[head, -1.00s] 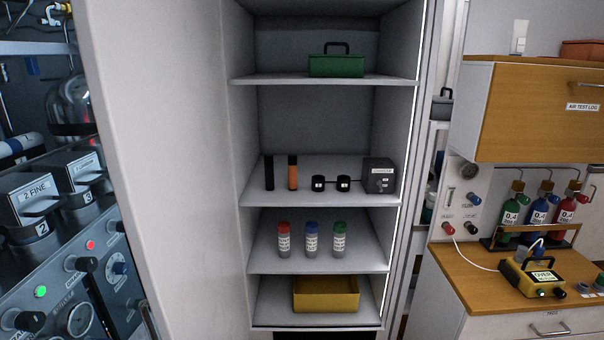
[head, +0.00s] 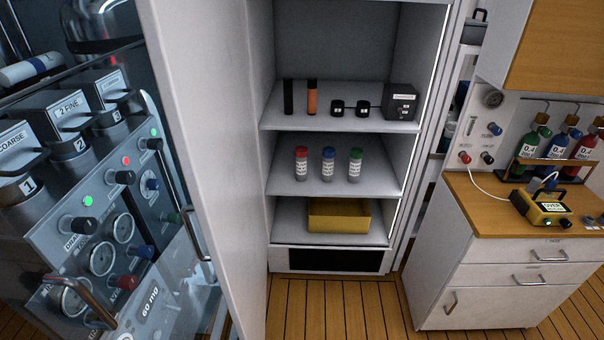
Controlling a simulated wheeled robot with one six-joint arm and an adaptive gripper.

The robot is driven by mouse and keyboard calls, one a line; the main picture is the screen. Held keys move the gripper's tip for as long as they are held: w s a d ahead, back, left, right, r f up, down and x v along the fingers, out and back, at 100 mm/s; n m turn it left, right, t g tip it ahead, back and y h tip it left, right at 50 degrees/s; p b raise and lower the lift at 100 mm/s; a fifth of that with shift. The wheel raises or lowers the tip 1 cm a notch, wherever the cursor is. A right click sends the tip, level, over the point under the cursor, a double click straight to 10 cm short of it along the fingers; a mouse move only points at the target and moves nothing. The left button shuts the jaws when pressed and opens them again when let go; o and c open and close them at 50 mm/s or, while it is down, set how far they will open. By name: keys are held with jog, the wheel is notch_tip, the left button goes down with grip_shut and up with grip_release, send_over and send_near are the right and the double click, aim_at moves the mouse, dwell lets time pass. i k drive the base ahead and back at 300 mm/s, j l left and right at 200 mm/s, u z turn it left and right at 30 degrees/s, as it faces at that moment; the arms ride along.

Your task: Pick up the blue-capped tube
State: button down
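The blue-capped tube (head: 328,164) stands upright on a middle shelf of the open white cabinet. It has a grey body with a white label. A red-capped tube (head: 301,163) stands to its left and a green-capped tube (head: 355,165) to its right, with small gaps between them. My gripper is not in view.
The shelf above (head: 270,120) holds a black cylinder, an orange one and a black box (head: 400,102). A yellow bin (head: 338,216) sits on the shelf below. The open door (head: 205,150) stands on the left. A valve panel (head: 100,220) is beyond it; a wooden counter (head: 480,215) is right.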

aim_at(328, 152)
jog(key=i+z, duration=0.2)
jog(key=i, duration=1.15)
jog(key=j, duration=0.1)
